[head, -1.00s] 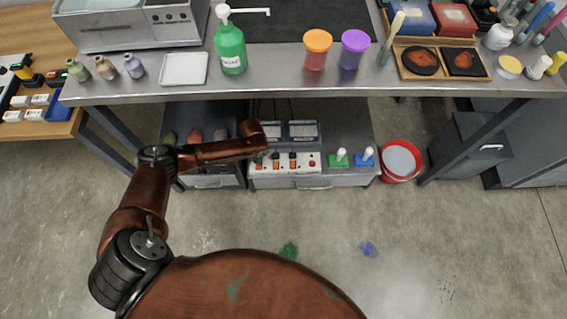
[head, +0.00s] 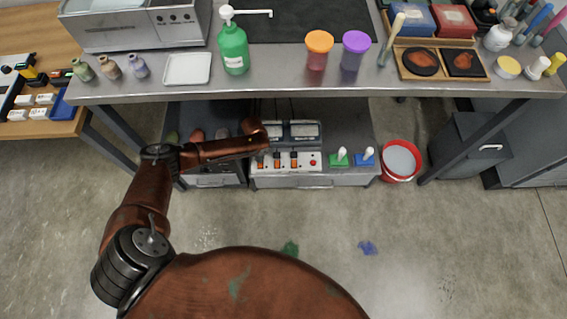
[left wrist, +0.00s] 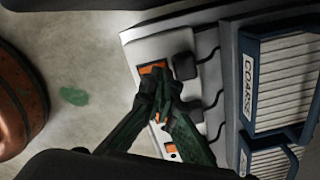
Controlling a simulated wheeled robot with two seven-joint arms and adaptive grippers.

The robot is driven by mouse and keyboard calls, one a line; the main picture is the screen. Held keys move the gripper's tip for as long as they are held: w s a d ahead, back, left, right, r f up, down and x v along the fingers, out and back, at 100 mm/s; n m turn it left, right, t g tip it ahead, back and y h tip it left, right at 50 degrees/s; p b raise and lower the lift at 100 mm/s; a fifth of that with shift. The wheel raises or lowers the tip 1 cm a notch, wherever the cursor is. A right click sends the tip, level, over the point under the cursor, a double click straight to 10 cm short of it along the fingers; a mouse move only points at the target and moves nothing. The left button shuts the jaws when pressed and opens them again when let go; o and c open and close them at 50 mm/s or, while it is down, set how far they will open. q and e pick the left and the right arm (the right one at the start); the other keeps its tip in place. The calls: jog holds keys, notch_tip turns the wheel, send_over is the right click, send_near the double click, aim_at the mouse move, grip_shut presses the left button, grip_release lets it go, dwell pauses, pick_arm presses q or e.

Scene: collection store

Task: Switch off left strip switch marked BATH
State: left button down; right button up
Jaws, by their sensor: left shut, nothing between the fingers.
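In the left wrist view the strip (left wrist: 148,50) shows an orange switch (left wrist: 152,68) just beyond the fingertips, with more orange partly hidden behind the fingers. My left gripper (left wrist: 157,88) is shut and empty, its dark green fingers together over the strip's switch row. I cannot tell whether the tips touch a switch. In the head view my wrist covers most of the gripper. The BATH marking is not readable. My right gripper is out of view.
A black plug (left wrist: 184,66) sits in the strip, beside dark cables.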

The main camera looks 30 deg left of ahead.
pick_arm(q)
jog(key=shift+r+p, duration=0.45)
jog(key=shift+r, duration=0.4)
jog(key=shift+r+p, duration=1.2)
jog(key=shift+r, duration=0.6)
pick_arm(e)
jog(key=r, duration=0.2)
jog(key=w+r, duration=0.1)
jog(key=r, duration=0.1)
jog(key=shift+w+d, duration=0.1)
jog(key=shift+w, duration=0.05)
pick_arm(q)
jog(key=shift+f, duration=0.15)
